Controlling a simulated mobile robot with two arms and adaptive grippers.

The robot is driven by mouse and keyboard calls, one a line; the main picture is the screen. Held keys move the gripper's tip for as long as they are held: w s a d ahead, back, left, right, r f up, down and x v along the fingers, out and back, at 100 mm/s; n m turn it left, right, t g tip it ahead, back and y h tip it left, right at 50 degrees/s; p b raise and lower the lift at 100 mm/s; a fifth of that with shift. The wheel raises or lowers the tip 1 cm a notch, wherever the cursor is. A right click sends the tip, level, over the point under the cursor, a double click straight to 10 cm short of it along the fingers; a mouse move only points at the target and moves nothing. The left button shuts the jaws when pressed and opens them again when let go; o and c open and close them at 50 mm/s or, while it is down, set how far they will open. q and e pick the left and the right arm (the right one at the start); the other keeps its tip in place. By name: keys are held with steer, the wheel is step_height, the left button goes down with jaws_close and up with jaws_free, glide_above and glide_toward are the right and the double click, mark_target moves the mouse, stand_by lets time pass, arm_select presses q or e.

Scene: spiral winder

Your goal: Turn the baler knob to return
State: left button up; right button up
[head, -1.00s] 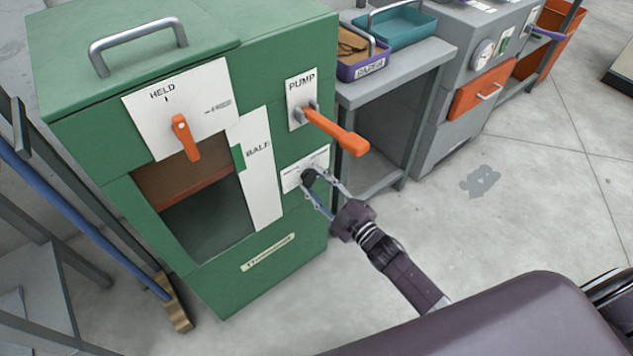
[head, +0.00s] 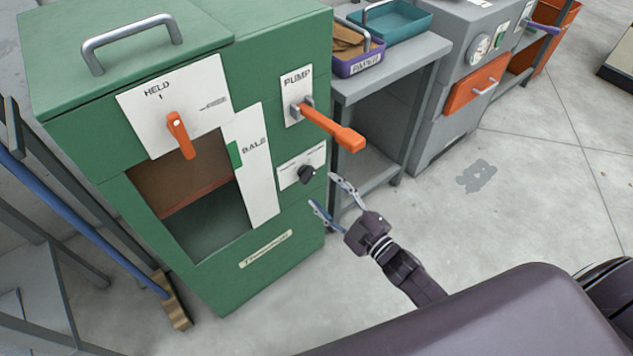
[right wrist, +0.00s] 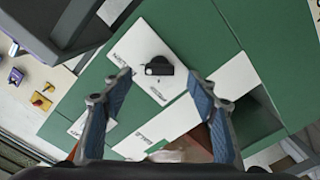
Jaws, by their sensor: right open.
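The black baler knob (head: 306,174) sits on a white label plate (head: 288,180) at the lower right of the green baler's front. It also shows in the right wrist view (right wrist: 158,66), with lettering on the plate to either side that is too small to read. My right gripper (head: 323,190) is open and empty. It stands a little in front of the knob and to its lower right, apart from it. In the right wrist view the spread fingers (right wrist: 157,78) lie on either side of the knob in the picture. My left gripper is not in view.
The orange pump lever (head: 334,128) sticks out above the knob. An orange lever (head: 179,135) on the HELD plate stands left, above the baler's opening (head: 205,215). A grey table (head: 415,62) with trays stands right of the baler. The floor right of my gripper is clear.

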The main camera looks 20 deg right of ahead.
steer(key=v, duration=0.6)
steer(key=shift+s, duration=0.1)
stand_by(0.3)
